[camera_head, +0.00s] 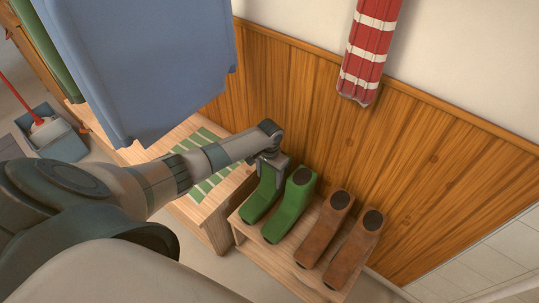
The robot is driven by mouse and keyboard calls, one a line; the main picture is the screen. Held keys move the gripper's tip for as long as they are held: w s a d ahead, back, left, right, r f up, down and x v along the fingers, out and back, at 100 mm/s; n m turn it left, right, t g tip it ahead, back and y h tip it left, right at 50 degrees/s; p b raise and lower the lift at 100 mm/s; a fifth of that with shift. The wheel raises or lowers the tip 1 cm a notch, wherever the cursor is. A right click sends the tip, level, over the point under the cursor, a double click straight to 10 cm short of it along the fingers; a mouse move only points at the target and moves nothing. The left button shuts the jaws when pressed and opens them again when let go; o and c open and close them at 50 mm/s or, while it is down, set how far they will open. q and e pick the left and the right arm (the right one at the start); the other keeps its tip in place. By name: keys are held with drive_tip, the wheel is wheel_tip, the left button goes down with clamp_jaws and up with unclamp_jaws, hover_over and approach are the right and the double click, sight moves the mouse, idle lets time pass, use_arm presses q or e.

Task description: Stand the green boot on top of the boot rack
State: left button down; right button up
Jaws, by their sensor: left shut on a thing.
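My left gripper (271,166) is shut on the top of a green boot (261,200). This boot is upright at the left end of the wooden boot rack (257,247), toe toward me. I cannot tell whether its sole touches the rack top. A second green boot (289,210) stands on the rack just to its right. The gripper hides the upper part of the held boot. My right gripper is out of view.
Two brown boots (325,228) (356,243) stand on the rack's right side. A wooden bench (205,214) with a green striped mat (205,189) is left of the rack. Wood panelling (440,180) is behind. A blue garment (150,60) and red striped cloth (368,45) hang above.

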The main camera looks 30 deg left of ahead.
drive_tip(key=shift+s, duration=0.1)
use_arm(q)
drive_tip(key=c, duration=0.9)
unclamp_jaws()
drive_tip(key=shift+f, duration=0.15)
drive_tip(key=o, duration=0.3)
drive_tip(key=shift+o, duration=0.2)
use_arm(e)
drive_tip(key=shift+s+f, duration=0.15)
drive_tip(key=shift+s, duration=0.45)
